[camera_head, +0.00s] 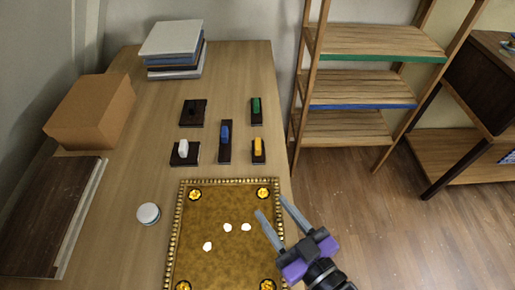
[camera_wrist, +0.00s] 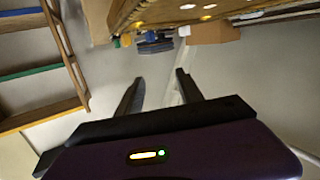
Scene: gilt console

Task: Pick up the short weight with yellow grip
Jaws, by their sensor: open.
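The short weight with the yellow grip (camera_head: 258,148) stands on the wooden table, on the right side of the group of weights. It has a small dark base and an upright yellow grip. My gripper (camera_head: 270,206) is open and empty, over the right edge of the gilt tray (camera_head: 181,225). It is nearer the front than the yellow-grip weight and apart from it. In the wrist view my two fingers (camera_wrist: 158,82) are spread with nothing between them. A small yellow spot under the table edge there is too small to tell.
A longer weight with a blue grip (camera_head: 224,138) stands just left of the yellow one. A green-grip weight (camera_head: 256,108) is behind it. White-grip (camera_head: 184,153) and black-grip (camera_head: 192,112) weights stand farther left. A box (camera_head: 92,112), books (camera_head: 172,45) and a shelf (camera_head: 365,88) surround them.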

